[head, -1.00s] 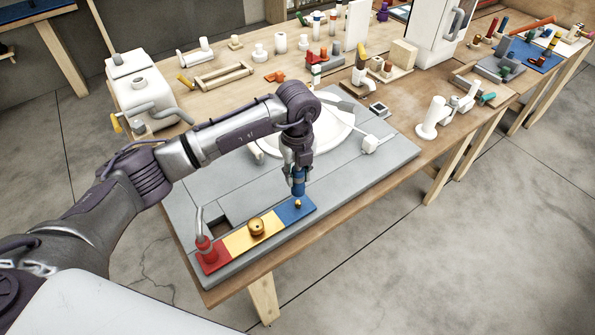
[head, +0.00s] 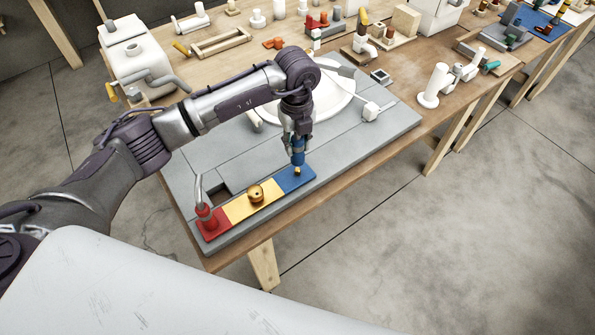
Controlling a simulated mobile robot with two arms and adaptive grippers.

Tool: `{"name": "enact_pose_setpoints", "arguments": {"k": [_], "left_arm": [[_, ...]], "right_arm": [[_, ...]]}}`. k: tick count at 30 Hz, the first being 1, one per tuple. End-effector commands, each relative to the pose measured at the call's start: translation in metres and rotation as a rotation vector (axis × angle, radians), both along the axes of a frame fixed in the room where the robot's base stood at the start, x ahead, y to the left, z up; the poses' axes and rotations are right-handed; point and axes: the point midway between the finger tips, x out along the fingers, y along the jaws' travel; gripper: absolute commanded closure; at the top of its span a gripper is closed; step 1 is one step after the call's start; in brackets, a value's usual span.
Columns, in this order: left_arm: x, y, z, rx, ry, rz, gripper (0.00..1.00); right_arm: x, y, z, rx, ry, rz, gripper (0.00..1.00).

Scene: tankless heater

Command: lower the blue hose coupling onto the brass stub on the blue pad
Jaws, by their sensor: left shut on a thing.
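My left gripper (head: 298,138) points down over the near edge of the grey board and is shut on the blue hose coupling (head: 298,155). The coupling hangs upright, right above the small brass stub (head: 297,171). The stub stands on the blue pad (head: 295,181), the right end of a red, yellow and blue strip. The coupling's lower end is very close to the stub's top; I cannot tell whether they touch. My right gripper is out of view.
A round brass fitting (head: 256,193) sits on the yellow pad (head: 240,210). A red fitting with a grey bent pipe (head: 204,211) stands on the red pad. A white round plate (head: 330,98) lies behind my gripper.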

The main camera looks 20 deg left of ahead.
Motion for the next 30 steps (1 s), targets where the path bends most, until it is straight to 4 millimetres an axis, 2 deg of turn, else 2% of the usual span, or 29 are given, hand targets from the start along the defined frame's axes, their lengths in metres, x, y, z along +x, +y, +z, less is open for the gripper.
{"name": "enact_pose_setpoints", "arguments": {"k": [20,30], "left_arm": [[0.000,0.000,-0.029,0.001,0.001,0.001,1.00],[0.000,0.000,-0.030,0.000,0.000,0.000,1.00]], "right_arm": [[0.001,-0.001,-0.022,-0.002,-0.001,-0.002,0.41],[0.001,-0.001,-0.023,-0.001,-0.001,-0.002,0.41]]}}
